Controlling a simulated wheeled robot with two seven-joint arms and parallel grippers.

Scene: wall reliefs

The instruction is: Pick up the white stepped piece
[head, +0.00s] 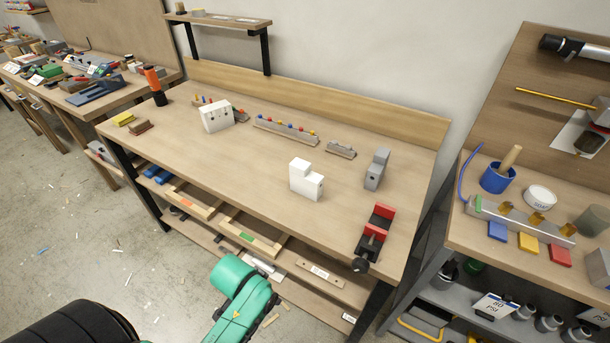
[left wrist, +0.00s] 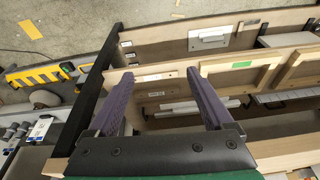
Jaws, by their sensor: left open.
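The white stepped piece (head: 307,182) stands on the wooden workbench (head: 240,170), right of the middle, with its taller part at the left and a lower step at the right. It is not visible in the left wrist view. My left gripper (left wrist: 161,73) shows in the left wrist view with its two dark purple fingers wide apart and nothing between them. Beyond the fingers are the shelves and wooden trays below the bench top. This gripper is not visible in the head view, so its distance to the piece cannot be told. My right gripper is in neither view.
A white block (head: 216,116) stands further left on the bench. A grey stepped block (head: 376,169) and a red and black vise (head: 374,235) are to the right. A grey rail with coloured knobs (head: 286,130) lies behind. The bench's front middle is clear.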

